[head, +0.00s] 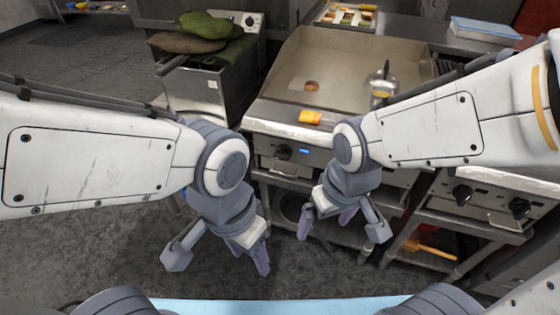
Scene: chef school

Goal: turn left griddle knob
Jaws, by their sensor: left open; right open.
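The griddle (345,68) stands ahead of me with its flat cooking plate on top. Its left knob (283,152) is a dark round knob on the front panel, left of a small lit blue display (304,151). The rest of the panel is partly hidden by my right arm. My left gripper (218,262) is open and empty, low and to the left in front of the griddle, apart from the knob. My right gripper (341,226) is open and empty, below the front panel, also apart from the knob.
A brown patty (311,86) and a metal utensil (382,80) are on the griddle, with an orange-yellow piece (310,117) at its front ledge. A unit with dark knobs (462,194) stands right. Green and brown cloth-like items (205,27) lie on the left appliance. Floor at left is clear.

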